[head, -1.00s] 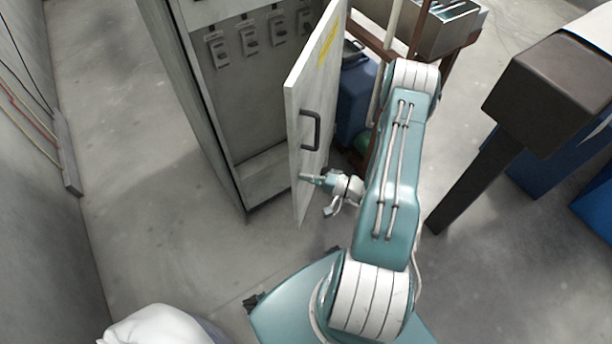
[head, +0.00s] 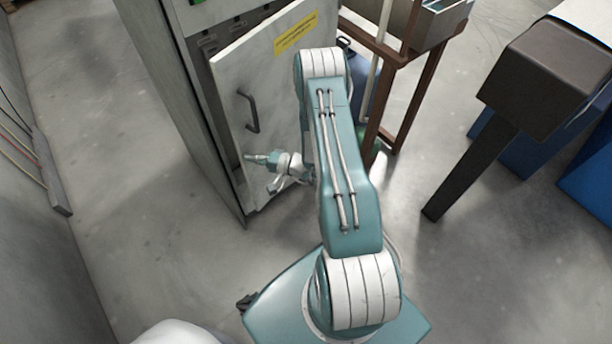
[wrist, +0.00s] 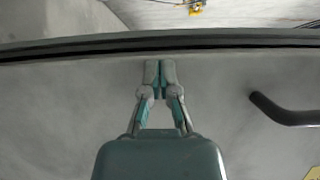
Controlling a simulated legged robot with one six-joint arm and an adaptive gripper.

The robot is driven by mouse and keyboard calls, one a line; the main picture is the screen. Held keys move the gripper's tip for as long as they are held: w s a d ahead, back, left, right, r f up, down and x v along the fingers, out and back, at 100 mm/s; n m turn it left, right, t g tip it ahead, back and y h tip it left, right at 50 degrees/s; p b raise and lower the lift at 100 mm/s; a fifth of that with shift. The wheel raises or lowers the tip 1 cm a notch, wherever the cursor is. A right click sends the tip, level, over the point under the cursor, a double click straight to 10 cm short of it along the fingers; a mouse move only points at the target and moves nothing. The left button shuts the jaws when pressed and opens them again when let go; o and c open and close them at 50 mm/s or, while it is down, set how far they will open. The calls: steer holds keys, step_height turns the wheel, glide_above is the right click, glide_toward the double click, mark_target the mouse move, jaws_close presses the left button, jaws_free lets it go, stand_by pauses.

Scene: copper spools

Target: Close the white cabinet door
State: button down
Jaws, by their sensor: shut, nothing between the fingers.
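The white cabinet door (head: 270,85) stands partly open in the head view, with a narrow gap along its left edge. It has a dark bar handle (head: 249,110) and a yellow label near its top. The grey cabinet (head: 190,100) is behind it, its inside mostly covered by the door. My gripper (head: 250,157) is at the door's outer face, below the handle and near the free edge. In the wrist view my gripper (wrist: 160,68) is shut and empty, its tips by the door's edge, and the handle (wrist: 285,112) is to the right. Contact with the door is unclear.
A brown metal frame (head: 405,90) stands right of the cabinet. A dark box on a post (head: 545,80) and blue bins (head: 590,190) are further right. A wall (head: 40,240) runs along the left. The floor (head: 130,200) left of the cabinet is clear.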

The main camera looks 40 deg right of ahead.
mark_target(257, 144)
steer(key=w+a, duration=0.2)
steer(key=w, duration=1.1)
steer(key=shift+w+a+r, duration=0.15)
steer(key=shift+a+r, duration=0.05)
steer(key=shift+r, duration=0.1)
steer(key=v, duration=0.7)
steer(key=f+v, duration=0.1)
steer(key=v, duration=0.3)
steer(key=shift+s+a, duration=0.1)
steer(key=shift+s, duration=0.75)
steer(key=shift+r, duration=0.1)
